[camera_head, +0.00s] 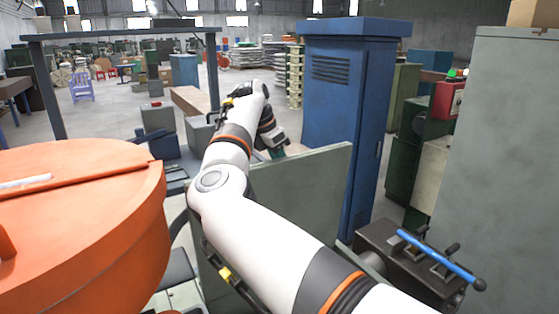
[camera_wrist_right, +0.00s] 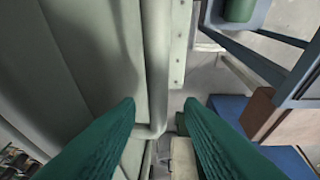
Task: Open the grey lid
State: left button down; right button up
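The grey lid (camera_head: 312,178) is a flat grey-green panel that stands steeply raised in the middle of the head view. My right arm crosses in front of it and hides part of it. My right gripper (camera_head: 276,150) is at the lid's upper left edge. In the right wrist view the lid (camera_wrist_right: 85,60) fills the left side, and its rounded edge runs down between the two green fingers of the right gripper (camera_wrist_right: 160,103). The fingers are apart; I cannot tell whether either touches the lid. My left gripper is not in view.
A large orange drum (camera_head: 85,225) stands close on the left. A tall blue cabinet (camera_head: 345,110) is just behind the lid. A dark vise-like device with a blue bar (camera_head: 440,258) and a grey cabinet (camera_head: 505,150) stand on the right. Open floor shows farther back.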

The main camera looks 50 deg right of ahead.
jog(key=shift+r, duration=0.15)
jog(key=v, duration=1.1)
jog(key=shift+a+r+b, duration=0.2)
jog(key=shift+r+b, duration=0.1)
jog(key=shift+b, duration=0.15)
jog(key=shift+w, duration=0.15)
